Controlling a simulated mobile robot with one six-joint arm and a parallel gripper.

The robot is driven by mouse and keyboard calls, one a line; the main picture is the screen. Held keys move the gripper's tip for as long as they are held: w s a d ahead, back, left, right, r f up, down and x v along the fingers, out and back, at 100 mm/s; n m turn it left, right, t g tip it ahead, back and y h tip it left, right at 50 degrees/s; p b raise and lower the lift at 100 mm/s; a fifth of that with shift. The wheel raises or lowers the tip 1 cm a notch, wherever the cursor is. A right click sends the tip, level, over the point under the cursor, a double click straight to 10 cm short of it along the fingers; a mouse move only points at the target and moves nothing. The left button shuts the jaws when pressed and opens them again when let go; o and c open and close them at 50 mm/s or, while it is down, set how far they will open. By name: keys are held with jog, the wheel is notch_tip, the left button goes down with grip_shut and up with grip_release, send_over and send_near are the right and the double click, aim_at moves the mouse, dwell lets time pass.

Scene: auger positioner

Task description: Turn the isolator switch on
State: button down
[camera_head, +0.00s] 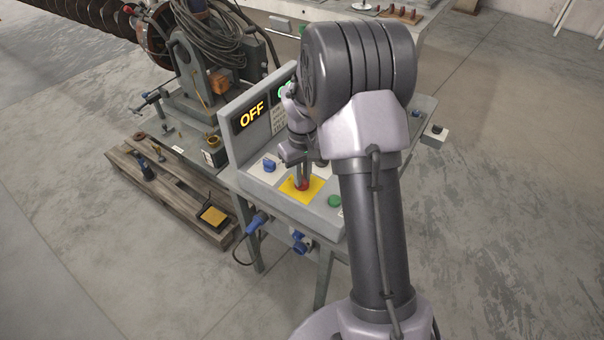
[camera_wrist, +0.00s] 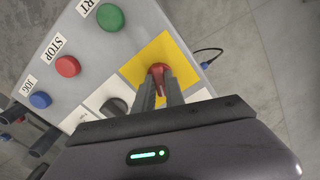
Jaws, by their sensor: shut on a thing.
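The isolator switch is a red rotary handle (camera_wrist: 159,71) on a yellow square plate (camera_wrist: 181,50) on the control console. A display (camera_head: 251,115) on the console's upright panel reads OFF in yellow letters.
Green (camera_wrist: 110,17), red (camera_wrist: 68,66) and blue (camera_wrist: 41,100) buttons sit on the console near a black knob (camera_wrist: 113,107). A blue knob (camera_head: 269,165) sits left of the gripper.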

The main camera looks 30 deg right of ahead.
jog(key=m, duration=0.6)
jog(key=shift+m, duration=0.3)
jog(key=m, duration=0.6)
jog(key=shift+b, duration=0.35)
jog(key=shift+m, duration=0.3)
jog(key=c, duration=1.4)
grip_release()
notch_tip(320, 180, up, 18)
jog(key=p, duration=0.6)
jog(key=shift+f, duration=0.25)
